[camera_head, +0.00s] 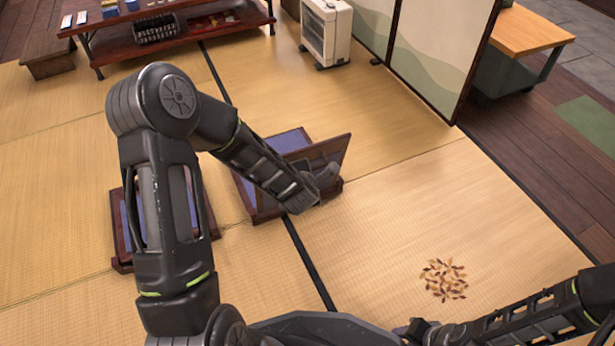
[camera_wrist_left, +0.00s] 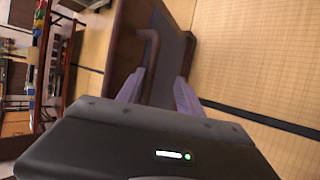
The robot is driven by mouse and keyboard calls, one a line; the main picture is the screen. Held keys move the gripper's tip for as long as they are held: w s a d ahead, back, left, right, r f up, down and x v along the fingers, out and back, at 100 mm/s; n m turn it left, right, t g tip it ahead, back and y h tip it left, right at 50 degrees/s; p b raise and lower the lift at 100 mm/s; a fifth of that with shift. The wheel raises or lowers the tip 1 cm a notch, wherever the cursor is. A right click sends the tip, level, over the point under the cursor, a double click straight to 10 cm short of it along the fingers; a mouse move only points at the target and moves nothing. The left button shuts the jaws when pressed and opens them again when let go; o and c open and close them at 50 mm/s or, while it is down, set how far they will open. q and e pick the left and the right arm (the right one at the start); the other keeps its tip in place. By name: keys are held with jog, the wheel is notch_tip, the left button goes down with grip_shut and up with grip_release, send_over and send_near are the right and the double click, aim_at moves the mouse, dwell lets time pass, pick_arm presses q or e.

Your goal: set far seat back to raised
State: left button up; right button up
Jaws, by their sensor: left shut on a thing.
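The far seat, a dark brown wooden floor chair with a blue cushion (camera_head: 286,141), stands on the tatami in the middle of the head view. Its wooden back (camera_head: 335,149) stands at a slant on the right side of the seat. My left gripper (camera_head: 327,176) is at that back and partly hides it.
Another blue-cushioned seat (camera_head: 124,222) is at the left, partly behind my left arm. A low table (camera_head: 180,42) and a white heater (camera_head: 326,32) stand at the back. Scattered brown leaves (camera_head: 443,280) lie on the tatami at the right. The mat between is clear.

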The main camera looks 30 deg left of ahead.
pick_arm(q)
jog(key=shift+s+d, duration=0.1)
jog(key=shift+d, duration=0.15)
jog(key=p+v, duration=0.3)
jog(key=v, duration=0.4)
jog(key=shift+s+r, duration=0.2)
jog(key=shift+a, duration=0.1)
